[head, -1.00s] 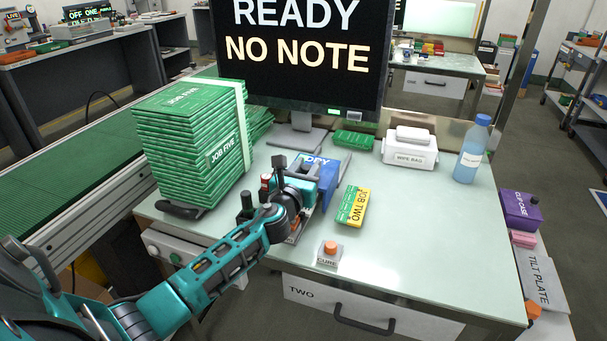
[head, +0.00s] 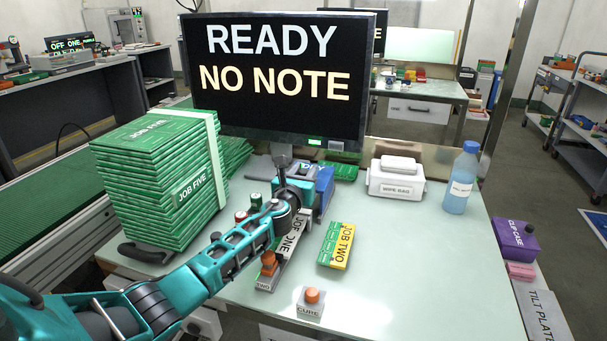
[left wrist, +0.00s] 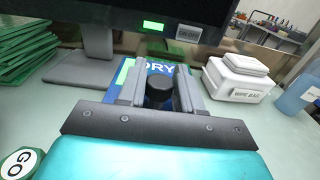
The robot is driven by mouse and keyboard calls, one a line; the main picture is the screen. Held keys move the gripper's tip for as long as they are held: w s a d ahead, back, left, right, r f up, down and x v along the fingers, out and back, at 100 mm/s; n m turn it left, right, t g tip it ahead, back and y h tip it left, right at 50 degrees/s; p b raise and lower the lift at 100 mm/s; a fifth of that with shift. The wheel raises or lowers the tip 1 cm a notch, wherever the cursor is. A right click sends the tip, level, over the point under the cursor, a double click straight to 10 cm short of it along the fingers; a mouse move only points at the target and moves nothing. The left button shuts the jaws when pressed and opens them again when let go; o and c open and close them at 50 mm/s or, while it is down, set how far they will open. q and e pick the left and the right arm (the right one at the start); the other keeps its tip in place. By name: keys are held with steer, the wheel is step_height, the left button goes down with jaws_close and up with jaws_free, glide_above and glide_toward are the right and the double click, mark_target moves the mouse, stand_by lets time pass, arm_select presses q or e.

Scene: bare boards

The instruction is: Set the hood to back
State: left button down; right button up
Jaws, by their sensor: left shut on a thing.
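My left gripper (head: 298,188) is over the hood. In the left wrist view its two grey fingers (left wrist: 159,76) stand on both sides of the knob and are shut on it. My gripper and arm hide part of the hood. My right gripper is not in view.
A monitor (head: 281,75) reading READY, NO NOTE stands behind the hood. A tall green JOB FIVE stack (head: 160,180) is at left. A JOB TWO piece (head: 336,246) lies to the right, a CURE button (head: 310,301) in front. The bench's right side is mostly clear.

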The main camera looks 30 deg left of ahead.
arm_select(q)
steer(key=shift+a+r, duration=0.1)
steer(key=shift+r, duration=0.1)
steer(key=c, duration=1.2)
jaws_free()
steer(key=shift+w, duration=0.1)
steer(key=o, duration=0.4)
steer(key=shift+w+f, duration=0.1)
steer(key=shift+f, duration=0.05)
steer(key=shift+c, duration=0.2)
steer(key=shift+s, duration=0.5)
steer(key=p+v, duration=0.1)
steer(key=v, duration=0.5)
steer(key=p+v, duration=0.1)
steer(key=v, duration=0.5)
steer(key=shift+d, duration=0.2)
